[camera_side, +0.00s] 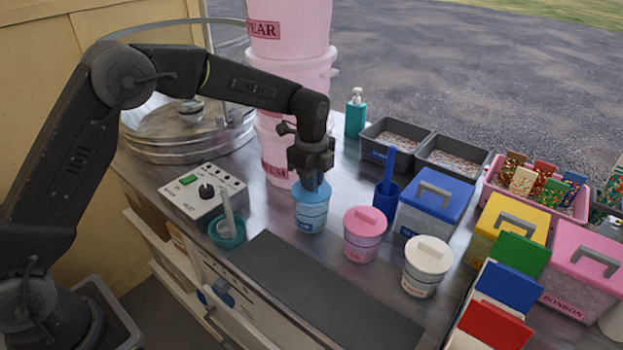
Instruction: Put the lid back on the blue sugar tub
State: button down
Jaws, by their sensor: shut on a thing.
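The blue sugar tub (311,219) stands upright on the metal counter, left of a pink-lidded tub and a white-lidded tub. A light-blue lid (312,192) is at the top of the blue tub. My gripper (311,180) is directly above the tub, pointing down, and is shut on the lid. The lid looks level and at the rim, but I cannot tell whether it is fully seated. The gripper's fingertips are partly hidden against the lid's top.
The pink-lidded tub (364,235) stands close on the right, with the white-lidded tub (427,267) beyond it. A teal bowl with a scoop (227,230) and a control box (203,195) are on the left. Stacked pink buckets (290,75) rise behind. A dark mat (315,290) lies clear in front.

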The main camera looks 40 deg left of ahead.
jog(key=c, duration=1.1)
grip_release()
jog(key=shift+o, duration=0.2)
jog(key=o, duration=0.4)
jog(key=shift+r, duration=3.5)
jog(key=shift+c, duration=0.3)
grip_shut()
